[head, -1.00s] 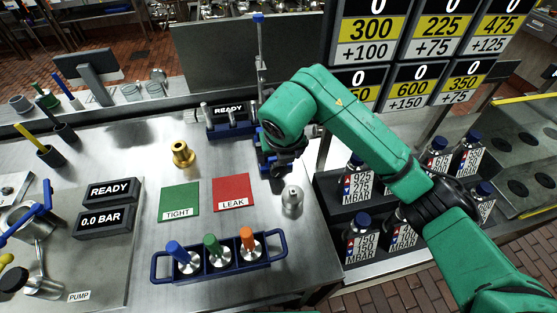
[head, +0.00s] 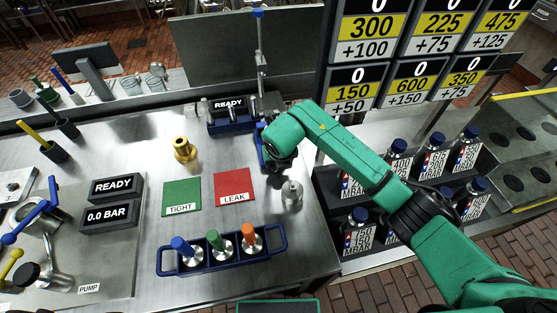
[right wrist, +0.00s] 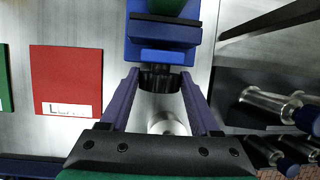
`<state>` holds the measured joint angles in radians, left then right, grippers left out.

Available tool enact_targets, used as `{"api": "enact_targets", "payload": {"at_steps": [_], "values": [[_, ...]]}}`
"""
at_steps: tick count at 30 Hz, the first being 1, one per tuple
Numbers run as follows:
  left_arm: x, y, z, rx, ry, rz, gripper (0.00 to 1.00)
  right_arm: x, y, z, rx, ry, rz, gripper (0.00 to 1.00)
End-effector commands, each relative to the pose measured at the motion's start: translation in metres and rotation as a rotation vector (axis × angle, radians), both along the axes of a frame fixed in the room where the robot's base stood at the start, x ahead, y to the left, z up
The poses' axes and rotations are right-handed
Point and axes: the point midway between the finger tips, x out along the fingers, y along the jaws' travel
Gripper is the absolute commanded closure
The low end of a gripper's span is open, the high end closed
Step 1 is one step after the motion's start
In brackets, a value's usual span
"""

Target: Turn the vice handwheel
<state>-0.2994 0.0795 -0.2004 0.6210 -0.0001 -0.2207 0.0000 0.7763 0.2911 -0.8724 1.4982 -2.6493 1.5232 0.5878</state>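The vice is a blue block (right wrist: 162,35) at the top of the right wrist view; in the head view its blue side (head: 262,150) shows beside my right arm. Its dark, ridged handwheel (right wrist: 160,78) faces my right gripper (right wrist: 160,73). The two purple fingers lie on either side of the handwheel, with their tips at its edges. I see no clear gap, but cannot tell whether they press on it. In the head view my right gripper (head: 277,160) hides the handwheel. My left gripper is not in view.
A silver fitting (head: 291,195) stands on the bench close below my right gripper. A red LEAK pad (head: 234,187), a green TIGHT pad (head: 182,197), a brass fitting (head: 184,149) and a blue rack (head: 222,260) are to the left. Labelled bottles (head: 398,160) stand right, under my arm.

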Motion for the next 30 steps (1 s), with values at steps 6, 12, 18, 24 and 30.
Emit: {"api": "enact_targets", "payload": {"at_steps": [6,12,18,24,30], "values": [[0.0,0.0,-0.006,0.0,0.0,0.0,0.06,0.001,-0.001,-0.001,0.026,0.003,-0.002,0.92],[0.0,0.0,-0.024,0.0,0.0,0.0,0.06,0.002,-0.004,-0.004,0.111,0.019,-0.003,0.92],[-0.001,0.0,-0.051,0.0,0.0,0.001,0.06,0.003,-0.006,-0.006,0.251,0.045,-0.005,0.92],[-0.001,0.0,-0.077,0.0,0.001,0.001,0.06,0.003,-0.009,-0.007,0.399,0.074,-0.004,0.92],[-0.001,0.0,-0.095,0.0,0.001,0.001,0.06,0.003,-0.011,-0.006,0.517,0.098,-0.004,0.92]]}}
